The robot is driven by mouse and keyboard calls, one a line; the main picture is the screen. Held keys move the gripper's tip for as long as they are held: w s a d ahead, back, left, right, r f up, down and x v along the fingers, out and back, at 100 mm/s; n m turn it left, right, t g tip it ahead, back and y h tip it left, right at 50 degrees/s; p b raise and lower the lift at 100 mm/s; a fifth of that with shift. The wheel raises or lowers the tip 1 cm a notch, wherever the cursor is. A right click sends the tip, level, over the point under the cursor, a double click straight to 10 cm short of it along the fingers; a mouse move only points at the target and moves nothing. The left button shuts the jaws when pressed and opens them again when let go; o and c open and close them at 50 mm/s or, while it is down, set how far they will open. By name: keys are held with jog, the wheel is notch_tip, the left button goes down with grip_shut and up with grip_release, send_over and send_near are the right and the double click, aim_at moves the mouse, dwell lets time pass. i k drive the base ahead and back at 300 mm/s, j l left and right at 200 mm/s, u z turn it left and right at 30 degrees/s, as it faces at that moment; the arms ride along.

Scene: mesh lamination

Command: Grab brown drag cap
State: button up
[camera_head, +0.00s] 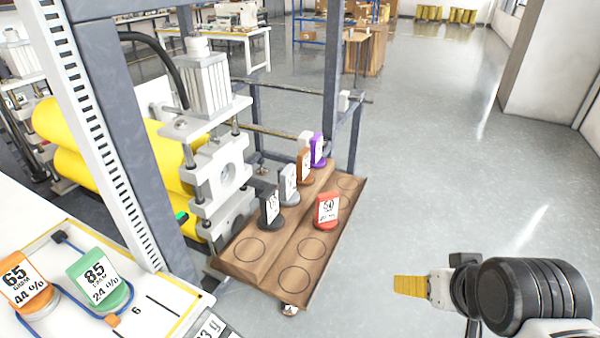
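The brown drag cap (304,166) stands upright in the back row of a wooden stepped rack (262,262). It has a white label on its front. It sits between a grey cap (288,184) on its left and a purple cap (317,150) on its right, close to both. My gripper (408,286), with yellow fingers, is at the lower right, well to the right of the rack and apart from every cap. Its fingers are seen from the side, so the gap between them is hidden.
A dark cap (269,207) and a red cap (327,210) also stand on the rack. Beside it is a machine (222,172) with yellow rollers and grey posts. Orange (28,286) and green (97,281) caps stand on a table at lower left. Floor right of the rack is clear.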

aim_at(302, 175)
jog(key=i+l+u, duration=0.25)
jog(key=i+l, duration=0.2)
jog(key=l, duration=0.15)
jog(key=i+l+u, duration=0.15)
jog(key=l, duration=0.2)
jog(key=i+l+u, duration=0.15)
jog(key=l, duration=0.2)
jog(key=i+l+u, duration=0.15)
jog(key=i+l, duration=0.1)
jog(key=l, duration=0.1)
